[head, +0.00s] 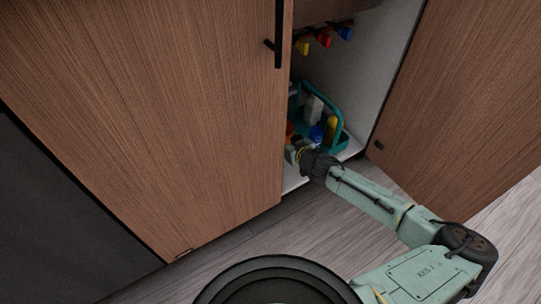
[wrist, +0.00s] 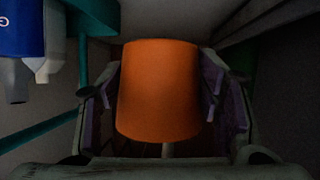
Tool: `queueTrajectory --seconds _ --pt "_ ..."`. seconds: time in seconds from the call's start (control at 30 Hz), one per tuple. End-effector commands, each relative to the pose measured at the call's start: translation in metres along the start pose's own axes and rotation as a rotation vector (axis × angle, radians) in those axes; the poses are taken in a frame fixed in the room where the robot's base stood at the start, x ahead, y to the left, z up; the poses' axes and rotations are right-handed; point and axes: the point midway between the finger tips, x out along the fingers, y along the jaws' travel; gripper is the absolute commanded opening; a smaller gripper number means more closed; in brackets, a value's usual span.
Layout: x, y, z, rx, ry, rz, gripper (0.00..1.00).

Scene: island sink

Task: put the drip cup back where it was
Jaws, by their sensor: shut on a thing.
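An orange cup (wrist: 158,90) fills the middle of the wrist view, between the two fingers of my gripper (wrist: 163,95). My gripper is shut on it, with a purple-lined finger on each side. In the head view my gripper (head: 294,152) is inside the open cabinet near its floor, at the left of the teal caddy. Only a small bit of the orange cup (head: 290,129) shows there, behind my gripper. The cup's underside and what it stands on, if anything, are hidden.
The teal caddy (head: 338,112) holds several bottles, one with a blue part (head: 316,133). Valves with yellow, red and blue handles (head: 323,39) hang above. A closed door panel (head: 200,100) bounds the opening on the left, an open door (head: 465,100) on the right.

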Motion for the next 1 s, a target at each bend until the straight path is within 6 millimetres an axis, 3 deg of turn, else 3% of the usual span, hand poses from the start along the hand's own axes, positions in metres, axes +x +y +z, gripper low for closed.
queueTrajectory --seconds 0.13,0.4,0.63,0.8,1.0 --pt "0.003 0.000 0.006 0.001 0.000 0.000 0.32" --pt "0.024 -0.001 0.050 0.002 -0.001 0.000 0.32" --pt "0.032 -0.002 0.066 0.000 -0.001 0.000 0.32" --pt "0.043 -0.002 0.089 0.002 -0.001 -0.001 0.32" --pt "0.043 -0.002 0.090 -0.001 0.000 -0.001 0.32"
